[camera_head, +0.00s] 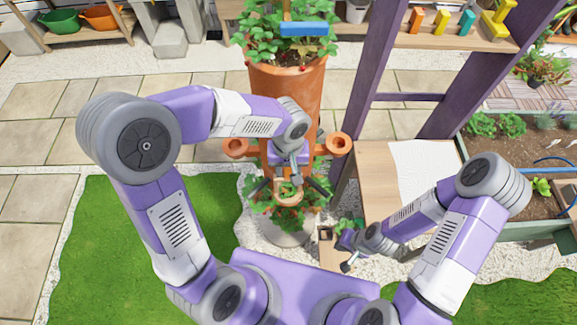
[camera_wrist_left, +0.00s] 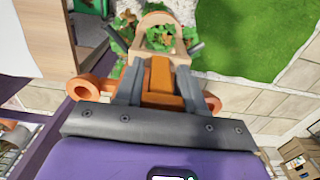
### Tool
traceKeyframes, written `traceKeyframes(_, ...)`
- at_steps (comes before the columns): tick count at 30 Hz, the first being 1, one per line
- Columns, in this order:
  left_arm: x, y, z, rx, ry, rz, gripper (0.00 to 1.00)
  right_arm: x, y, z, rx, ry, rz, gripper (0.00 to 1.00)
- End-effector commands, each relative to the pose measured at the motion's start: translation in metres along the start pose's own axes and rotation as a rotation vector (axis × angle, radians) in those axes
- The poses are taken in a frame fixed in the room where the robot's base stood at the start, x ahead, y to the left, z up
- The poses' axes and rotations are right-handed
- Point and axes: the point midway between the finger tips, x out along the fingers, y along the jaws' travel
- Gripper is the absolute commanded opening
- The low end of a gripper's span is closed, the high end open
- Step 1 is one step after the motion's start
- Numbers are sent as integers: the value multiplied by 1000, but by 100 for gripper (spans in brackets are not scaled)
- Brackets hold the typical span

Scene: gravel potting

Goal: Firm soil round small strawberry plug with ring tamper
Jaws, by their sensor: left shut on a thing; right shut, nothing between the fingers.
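A tall terracotta planter (camera_head: 285,88) stands ahead with strawberry plants on top and cup-shaped side pockets. My left gripper (camera_head: 291,176) is at a front pocket of the planter, shut on the orange handle of the ring tamper (camera_head: 290,191). In the left wrist view the tamper handle (camera_wrist_left: 161,76) sits between the fingers, and its pale ring surrounds the small green strawberry plug (camera_wrist_left: 159,38). Whether the ring touches the soil is hidden. My right gripper (camera_head: 347,265) is shut and empty, low in front of the wooden table, apart from the planter.
Empty side pockets flank the planter on the left (camera_head: 236,148) and right (camera_head: 339,144). A wooden table (camera_head: 378,190) with a white sheet (camera_head: 423,172) stands right, beside a purple post (camera_head: 372,90). A small box (camera_head: 325,236) and green leaves are near my right gripper.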

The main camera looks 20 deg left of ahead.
Motion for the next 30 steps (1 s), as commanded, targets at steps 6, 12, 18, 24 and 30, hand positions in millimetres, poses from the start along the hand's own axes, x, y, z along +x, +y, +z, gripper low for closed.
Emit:
traceKeyframes(6,-21,0,-1,-1,3,1,8,-14,-5,1,0,0,0,0)
traceKeyframes(12,-38,1,-1,0,6,3,8,-26,-10,1,0,0,0,0)
traceKeyframes(18,-54,1,-1,0,6,3,8,-36,-14,2,0,0,0,0)
traceKeyframes(24,-70,1,-1,0,6,4,8,-48,-18,2,0,0,0,0)
traceKeyframes(30,-87,1,-1,0,7,4,8,-59,-22,3,0,0,0,0)
